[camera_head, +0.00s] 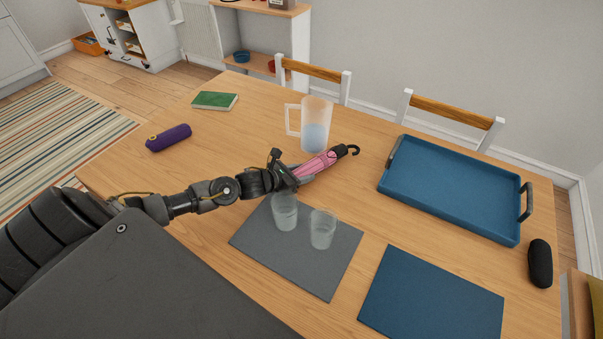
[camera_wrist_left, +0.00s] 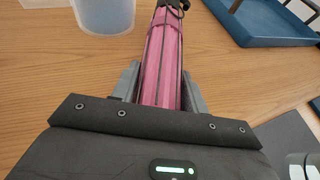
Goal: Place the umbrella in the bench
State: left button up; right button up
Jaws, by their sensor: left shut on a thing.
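A pink folded umbrella (camera_head: 314,166) with a black hooked handle is held over the table, beside the jug. My left gripper (camera_head: 299,178) is shut on it. In the left wrist view the umbrella (camera_wrist_left: 163,62) runs away from me between the two grey fingers of the gripper (camera_wrist_left: 160,88), its black end at the top edge. I cannot tell whether the umbrella touches the table. No bench can be made out for certain in either view. My right gripper is in neither view.
A jug of water (camera_head: 315,128) stands just behind the umbrella. Two glasses (camera_head: 285,212) stand on a grey mat (camera_head: 318,273) in front. A blue tray (camera_head: 450,190) lies right, a purple case (camera_head: 168,138) and green book (camera_head: 214,100) left. Chairs stand behind the table (camera_head: 205,245).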

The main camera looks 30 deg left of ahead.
pick_arm(q)
jog(key=shift+f, duration=0.1)
jog(key=shift+f, duration=0.25)
jog(key=o, duration=1.2)
jog(key=shift+r, duration=0.15)
jog(key=b+v, duration=0.1)
jog(key=v, duration=1)
jog(key=shift+s, duration=0.1)
jog(key=shift+s+a+r, duration=0.1)
jog(key=shift+s+r, duration=0.25)
jog(key=shift+s, duration=0.05)
